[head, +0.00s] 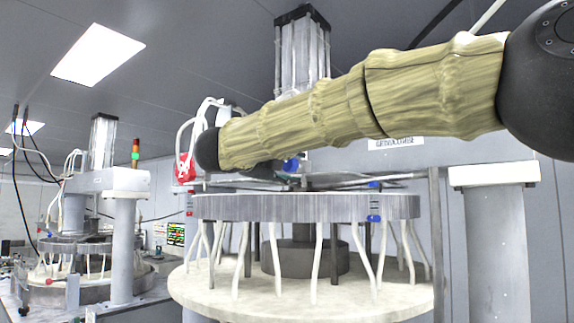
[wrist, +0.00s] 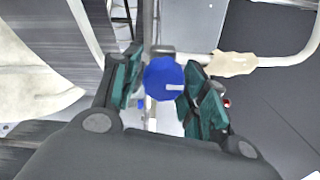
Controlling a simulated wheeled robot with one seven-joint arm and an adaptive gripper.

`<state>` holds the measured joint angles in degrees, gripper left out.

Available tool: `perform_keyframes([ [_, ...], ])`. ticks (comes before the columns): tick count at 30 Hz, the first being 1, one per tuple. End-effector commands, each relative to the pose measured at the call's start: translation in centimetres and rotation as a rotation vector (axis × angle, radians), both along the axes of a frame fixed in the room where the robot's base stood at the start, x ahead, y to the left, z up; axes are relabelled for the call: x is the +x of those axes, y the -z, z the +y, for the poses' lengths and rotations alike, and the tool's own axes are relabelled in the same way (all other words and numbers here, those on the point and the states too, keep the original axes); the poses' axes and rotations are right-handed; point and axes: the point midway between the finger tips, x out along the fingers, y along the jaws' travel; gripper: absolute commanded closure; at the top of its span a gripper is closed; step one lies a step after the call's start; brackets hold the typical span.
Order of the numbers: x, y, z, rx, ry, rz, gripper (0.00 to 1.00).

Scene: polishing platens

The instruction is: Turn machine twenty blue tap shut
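The blue tap (wrist: 164,78) is a round knob with a pale mark on its face, on a grey pipe in the middle of the wrist view. My gripper (wrist: 163,85) has its teal-padded fingers apart, one on each side of the tap. The right finger lies right at the knob's edge; a thin gap seems to show at the left finger. Firm contact cannot be made out. In the head view a blue knob (head: 291,165) shows just under my sleeved arm, beside dark parts. My fingers are not clear there, and no machine number is readable.
A pale pipe (wrist: 290,58) with a cream fitting (wrist: 233,64) runs right of the tap. In the head view, the ring-shaped carrier (head: 300,207) with white hoses hangs over the round platen (head: 205,287). Another machine (head: 120,230) stands left.

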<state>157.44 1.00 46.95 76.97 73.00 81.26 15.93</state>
Motion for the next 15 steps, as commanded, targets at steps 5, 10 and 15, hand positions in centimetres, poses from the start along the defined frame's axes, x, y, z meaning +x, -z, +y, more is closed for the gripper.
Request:
perform_keyframes([
  [5,-0.05,-0.15,0.05,0.0,-0.001,-0.003,0.42],
  [10,-0.11,-0.26,0.19,0.001,-0.003,-0.004,0.42],
  [15,-0.83,-0.34,0.64,0.0,-0.003,-0.006,0.42],
])
